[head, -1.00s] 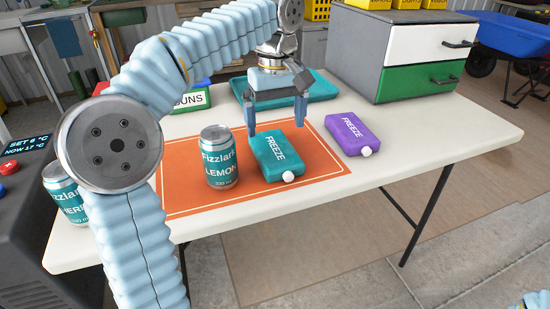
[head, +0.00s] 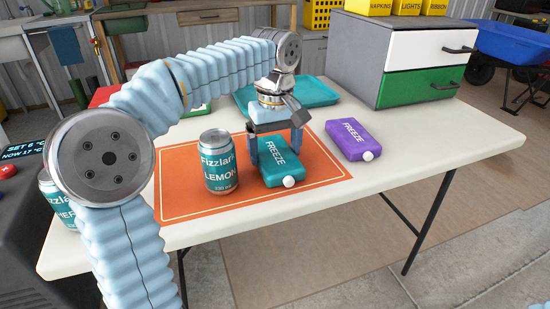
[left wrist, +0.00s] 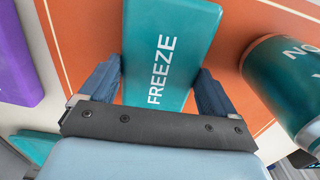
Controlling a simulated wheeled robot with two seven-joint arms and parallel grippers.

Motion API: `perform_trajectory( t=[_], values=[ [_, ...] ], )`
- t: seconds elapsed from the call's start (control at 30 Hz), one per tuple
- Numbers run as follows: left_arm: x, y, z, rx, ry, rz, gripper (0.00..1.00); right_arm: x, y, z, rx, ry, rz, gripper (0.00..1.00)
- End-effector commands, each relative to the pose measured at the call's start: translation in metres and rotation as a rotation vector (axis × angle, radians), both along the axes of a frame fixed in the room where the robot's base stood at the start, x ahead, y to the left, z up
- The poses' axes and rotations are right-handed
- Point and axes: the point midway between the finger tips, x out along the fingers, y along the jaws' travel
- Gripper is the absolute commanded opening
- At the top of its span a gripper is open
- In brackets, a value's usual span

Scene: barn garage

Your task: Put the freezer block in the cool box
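A teal block marked FREEZE (head: 282,172), with a white cap, lies flat on the orange mat (head: 190,208). A purple FREEZE block (head: 350,140) lies to its right on the white table. My left gripper (head: 275,150) is open over the teal block, one finger at each side. In the left wrist view, the teal block (left wrist: 168,50) shows between the spread fingers (left wrist: 158,92); whether they touch it is unclear. A dark grey unit (head: 25,240) with a temperature display, perhaps the cool box, stands at the left edge, mostly out of view. My right gripper is not in view.
A Fizzlark lemon can (head: 219,162) stands upright on the mat, left of the block. Another can (head: 57,205) is partly behind my arm. A teal tray (head: 312,92) and a drawer cabinet (head: 408,62) stand at the back. The table's right part is clear.

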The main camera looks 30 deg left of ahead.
Motion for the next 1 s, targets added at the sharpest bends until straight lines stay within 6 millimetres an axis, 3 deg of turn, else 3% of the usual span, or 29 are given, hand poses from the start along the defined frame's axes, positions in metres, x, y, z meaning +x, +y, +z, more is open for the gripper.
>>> perform_trajectory(
  t=[0.03,0.17,0.37,0.47,0.8,1.0],
  values=[
    [0.0,0.0,0.0,0.0,0.0,0.0,0.54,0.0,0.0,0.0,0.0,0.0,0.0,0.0],
    [0.0,0.0,0.001,0.0,-0.001,0.0,0.36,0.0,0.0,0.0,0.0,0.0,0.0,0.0],
    [0.0,0.0,0.004,0.0,-0.001,0.0,0.36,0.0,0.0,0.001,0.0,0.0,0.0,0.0],
    [0.001,0.0,0.017,0.0,-0.005,-0.001,0.36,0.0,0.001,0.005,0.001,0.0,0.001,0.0],
    [0.001,-0.001,0.086,0.0,-0.004,-0.001,0.36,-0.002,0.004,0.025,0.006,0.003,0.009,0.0],
    [0.001,0.0,0.101,0.0,-0.001,-0.001,0.36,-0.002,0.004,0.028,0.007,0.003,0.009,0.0]
  ],
)
